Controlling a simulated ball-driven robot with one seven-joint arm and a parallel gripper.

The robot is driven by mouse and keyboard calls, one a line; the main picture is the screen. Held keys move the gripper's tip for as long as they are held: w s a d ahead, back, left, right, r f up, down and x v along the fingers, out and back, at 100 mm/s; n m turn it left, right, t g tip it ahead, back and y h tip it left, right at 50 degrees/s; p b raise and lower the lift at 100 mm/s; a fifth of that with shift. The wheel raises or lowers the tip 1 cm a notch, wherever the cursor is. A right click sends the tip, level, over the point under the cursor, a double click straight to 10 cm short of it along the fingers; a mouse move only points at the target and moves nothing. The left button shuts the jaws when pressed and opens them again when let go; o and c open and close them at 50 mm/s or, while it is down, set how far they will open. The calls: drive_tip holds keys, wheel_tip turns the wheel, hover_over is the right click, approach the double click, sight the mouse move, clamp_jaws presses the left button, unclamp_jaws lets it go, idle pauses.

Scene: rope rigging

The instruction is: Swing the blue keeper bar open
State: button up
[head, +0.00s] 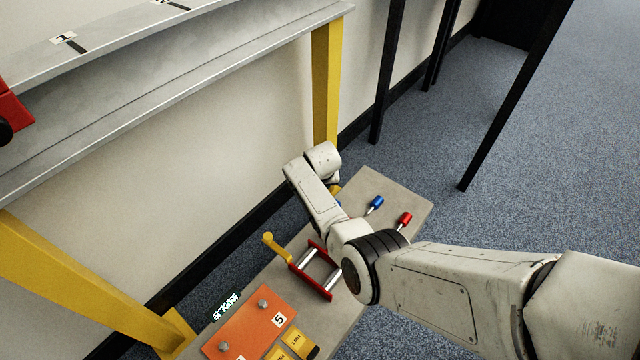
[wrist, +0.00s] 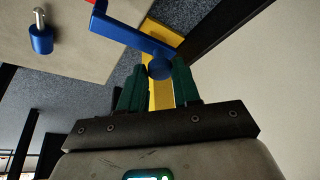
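The blue keeper bar (wrist: 130,36) shows in the wrist view as a flat arm running from the upper left, with a round knob (wrist: 160,68) at its end. My gripper (wrist: 160,75) has its two dark green fingers on either side of that knob, with little or no gap, and appears closed on it. In the head view my arm hides the gripper and almost all of the bar; only a speck of blue shows beside the arm.
A blue-handled pin (head: 376,201), also in the wrist view (wrist: 41,40), and a red-handled pin (head: 404,219) stand on the grey board (head: 395,187). A red frame with metal rollers (head: 312,262), a yellow lever (head: 275,246) and an orange plate (head: 245,325) are nearer. A yellow bench leg (head: 326,85) stands behind.

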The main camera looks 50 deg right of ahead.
drive_tip(key=o, duration=0.4)
drive_tip(key=p+v, duration=0.7)
drive_tip(key=v, duration=0.3)
drive_tip(key=shift+r, duration=0.4)
drive_tip(key=s+a+r+n+g+y, duration=0.1)
drive_tip(key=s+a+r+n, duration=0.15)
drive_tip(key=s+a, duration=0.55)
drive_tip(key=s+a+r+n+g+y, duration=0.1)
drive_tip(key=s+a+r+n, duration=0.3)
drive_tip(key=s, duration=0.9)
drive_tip(key=s+a+n+y, duration=0.1)
drive_tip(key=s+a+n, duration=0.1)
drive_tip(key=s+a, duration=0.65)
drive_tip(key=r+p, duration=0.9)
drive_tip(key=d+r+p, duration=0.1)
drive_tip(key=r+p, duration=0.8)
drive_tip(key=r, duration=0.1)
drive_tip(key=s+r+p, duration=0.1)
drive_tip(key=r+p, duration=0.8)
drive_tip(key=p, duration=0.1)
drive_tip(key=shift+d+r, duration=0.15)
drive_tip(key=shift+d, duration=0.2)
